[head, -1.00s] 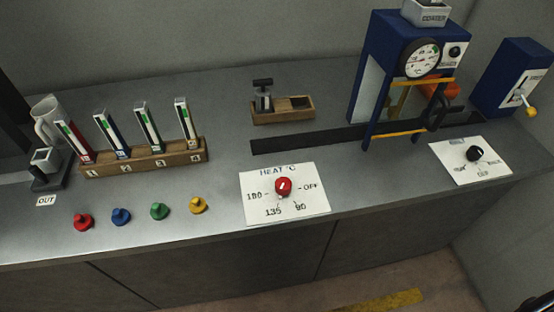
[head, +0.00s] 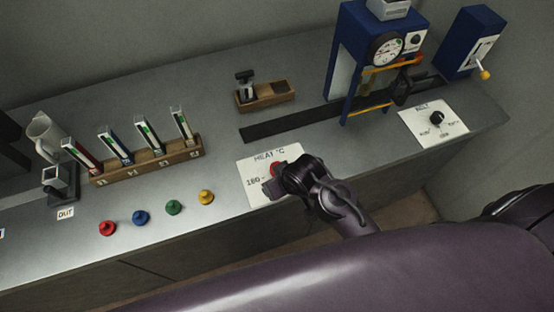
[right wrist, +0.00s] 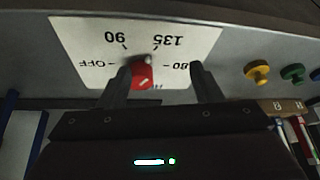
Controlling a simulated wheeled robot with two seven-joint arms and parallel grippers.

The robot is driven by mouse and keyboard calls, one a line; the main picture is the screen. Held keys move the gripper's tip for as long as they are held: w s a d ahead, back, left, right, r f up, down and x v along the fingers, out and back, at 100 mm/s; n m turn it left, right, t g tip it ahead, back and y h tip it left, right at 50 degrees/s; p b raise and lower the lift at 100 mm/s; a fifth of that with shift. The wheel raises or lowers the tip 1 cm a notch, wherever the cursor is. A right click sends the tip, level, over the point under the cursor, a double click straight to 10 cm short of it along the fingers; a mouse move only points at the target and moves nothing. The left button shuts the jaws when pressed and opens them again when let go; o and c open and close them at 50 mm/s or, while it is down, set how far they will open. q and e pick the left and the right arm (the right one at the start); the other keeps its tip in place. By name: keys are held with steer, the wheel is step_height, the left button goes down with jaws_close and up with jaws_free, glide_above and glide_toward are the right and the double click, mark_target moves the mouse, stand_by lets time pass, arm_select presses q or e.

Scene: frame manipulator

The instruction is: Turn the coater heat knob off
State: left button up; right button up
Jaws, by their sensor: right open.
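The red heat knob (right wrist: 142,75) sits on the white HEAT °C plate (right wrist: 75,40), marked OFF, 90, 135 and 180. In the right wrist view the plate looks upside down. A pale tip on the knob faces the side of the 135 and 90 marks; its exact setting is hard to tell. My right gripper (right wrist: 160,72) is open, with one finger on each side of the knob. The knob is nearer the finger on the OFF side; I cannot tell whether they touch. In the head view my right gripper (head: 277,182) hides most of the knob (head: 275,169). My left gripper is not in view.
Yellow (head: 206,197), green (head: 174,208), blue and red pegs stand left of the plate. Behind them is a wooden rack (head: 150,163) of coloured strips. A black belt strip (head: 290,126), the blue coater (head: 350,50) and a black-knobbed BELT plate (head: 415,125) lie farther back and right.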

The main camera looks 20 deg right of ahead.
steer(key=w+a+r+n+y+p, duration=0.1)
steer(key=w+a+r+n+y, duration=0.15)
steer(key=a, duration=0.55)
steer(key=w+a+r+n+y+p, duration=0.1)
steer(key=w+a+r+n+y, duration=0.2)
steer(key=a, duration=0.6)
steer(key=d+m+g+h, duration=0.1)
steer(key=d+h, duration=0.1)
steer(key=d, duration=0.4)
steer(key=d+m+g+h+p, duration=0.1)
steer(key=d+m+g+h, duration=0.1)
steer(key=d, duration=0.4)
steer(key=w+d+m+g+h, duration=0.1)
steer(key=d+m+h, duration=0.1)
steer(key=d, duration=0.4)
steer(key=shift+d+f+g+h, duration=0.3)
steer(key=shift+g+h, duration=0.1)
steer(key=shift+h, duration=0.15)
steer(key=shift+d+f, duration=0.1)
steer(key=shift+f, duration=3.65)
steer(key=shift+c, duration=0.3)
steer(key=c, duration=0.9)
